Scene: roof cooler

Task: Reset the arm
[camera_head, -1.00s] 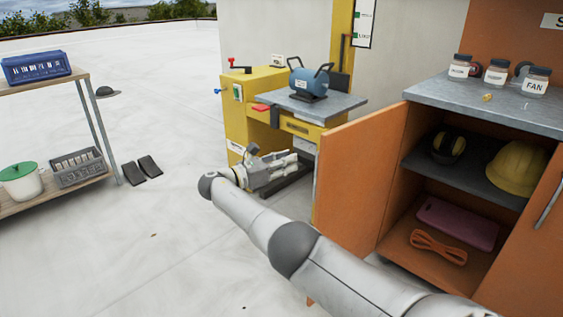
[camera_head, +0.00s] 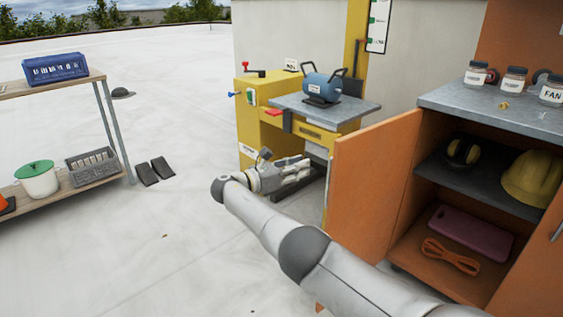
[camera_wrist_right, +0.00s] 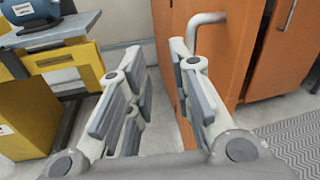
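My right arm reaches in from the lower right of the head view. Its gripper (camera_head: 290,173) is held in front of the yellow workbench (camera_head: 255,125), left of the open orange cabinet door (camera_head: 370,185). In the right wrist view the two fingers (camera_wrist_right: 150,95) stand apart with nothing between them, so the gripper is open and empty. A cabinet handle (camera_wrist_right: 205,20) shows just beyond the right finger; I cannot tell if they touch. My left gripper is not in view.
The orange cabinet holds a yellow helmet (camera_head: 532,178), earmuffs (camera_head: 462,152), a purple case (camera_head: 472,233) and an orange cable (camera_head: 450,256). A blue motor (camera_head: 322,87) sits on the workbench. A shelf (camera_head: 75,192) stands left. The pale floor between is mostly clear.

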